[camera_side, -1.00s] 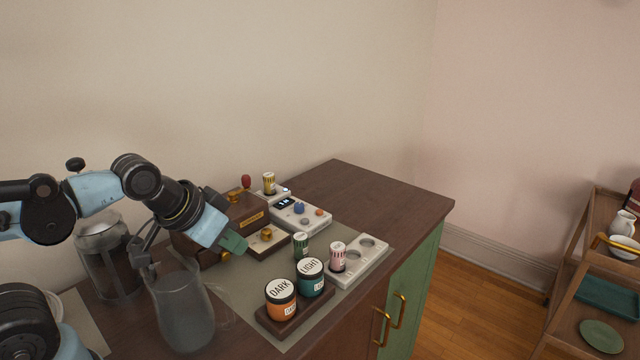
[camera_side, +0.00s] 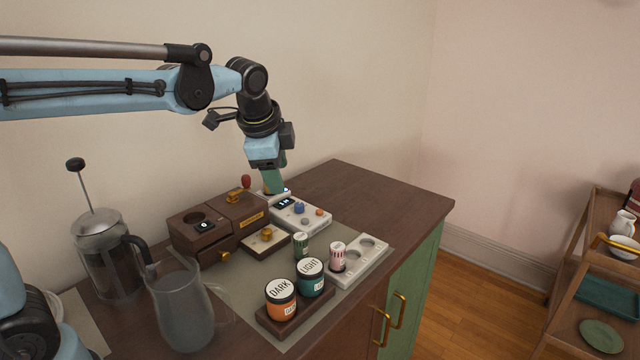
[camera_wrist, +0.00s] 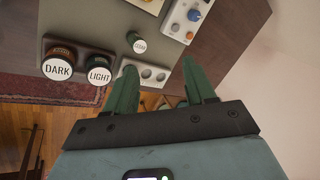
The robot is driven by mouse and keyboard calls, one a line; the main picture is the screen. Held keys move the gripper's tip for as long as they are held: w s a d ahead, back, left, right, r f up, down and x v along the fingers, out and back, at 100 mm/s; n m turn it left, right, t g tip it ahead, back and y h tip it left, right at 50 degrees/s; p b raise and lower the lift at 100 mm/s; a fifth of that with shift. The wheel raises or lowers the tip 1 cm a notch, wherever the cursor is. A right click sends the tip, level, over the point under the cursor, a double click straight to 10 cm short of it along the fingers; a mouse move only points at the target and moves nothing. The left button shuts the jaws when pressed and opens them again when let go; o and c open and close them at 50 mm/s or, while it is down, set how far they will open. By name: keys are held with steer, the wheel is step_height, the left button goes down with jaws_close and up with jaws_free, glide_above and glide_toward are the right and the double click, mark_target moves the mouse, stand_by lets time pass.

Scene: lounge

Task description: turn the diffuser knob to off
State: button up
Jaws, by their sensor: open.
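The white control panel (camera_side: 311,219) has a small lit display, a blue knob (camera_side: 298,208) and an orange button (camera_side: 319,212). I take the blue knob to be the diffuser knob; no label is readable. In the wrist view the panel runs along the top, with the blue knob (camera_wrist: 193,15) near the top edge. My gripper (camera_side: 274,188) points down at the panel's back end in the side view and covers the spot behind the display. In the wrist view my gripper (camera_wrist: 158,66) has its two green fingers apart, with nothing held between them.
Wooden boxes (camera_side: 203,231) with brass knobs stand left of the panel. The counter's right side (camera_side: 390,200) is bare.

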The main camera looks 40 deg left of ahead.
steer(key=w+a+f+m+g+y, duration=0.1)
steer(key=w+a+m+g, duration=0.1)
steer(key=w+m, duration=0.5)
steer(key=m+g+y, duration=0.1)
steer(key=m, duration=0.3)
glide_toward(299, 204)
steer(key=x, duration=0.8)
steer(key=shift+f, duration=0.25)
steer(key=shift+c, duration=0.5)
jaws_close()
